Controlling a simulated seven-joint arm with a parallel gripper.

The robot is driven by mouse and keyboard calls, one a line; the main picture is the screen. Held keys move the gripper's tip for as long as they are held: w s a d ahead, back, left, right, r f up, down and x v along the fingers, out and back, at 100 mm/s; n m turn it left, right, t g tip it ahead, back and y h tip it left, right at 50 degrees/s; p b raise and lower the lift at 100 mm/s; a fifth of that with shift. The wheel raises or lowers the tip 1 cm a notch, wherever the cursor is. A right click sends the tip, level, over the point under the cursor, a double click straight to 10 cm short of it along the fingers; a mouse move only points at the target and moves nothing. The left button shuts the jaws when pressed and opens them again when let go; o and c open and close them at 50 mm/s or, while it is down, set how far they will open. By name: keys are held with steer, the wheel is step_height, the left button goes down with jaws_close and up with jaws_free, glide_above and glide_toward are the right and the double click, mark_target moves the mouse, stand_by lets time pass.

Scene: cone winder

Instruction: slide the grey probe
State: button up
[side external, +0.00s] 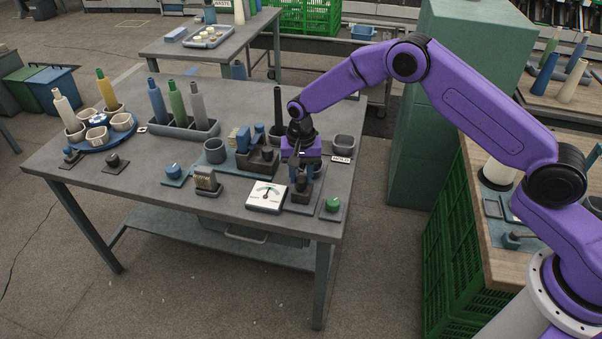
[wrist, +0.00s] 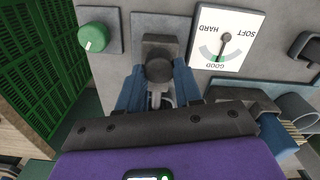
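The grey probe (wrist: 159,69) is a dark, round-topped piece standing in front of a dark block at the top middle of the wrist view. In the side view the probe (side external: 301,184) is small and partly hidden below my gripper (side external: 304,174). The blue fingers of my gripper, also in the wrist view (wrist: 160,85), lie on either side of the probe. I cannot tell whether they touch it. A white dial (side external: 267,196) marked SOFT, GOOD and HARD stands beside it. In the wrist view its needle (wrist: 222,47) lies towards GOOD.
A green knob (side external: 332,204) sits close to the probe at the table's corner.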

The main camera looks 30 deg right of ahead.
jaws_close()
steer(key=shift+s+a, duration=1.2)
steer(key=shift+a, duration=0.05)
steer(key=o, duration=0.6)
jaws_free()
steer(key=shift+o, duration=0.2)
step_height(320, 180, up, 18)
steer(key=shift+f, duration=0.25)
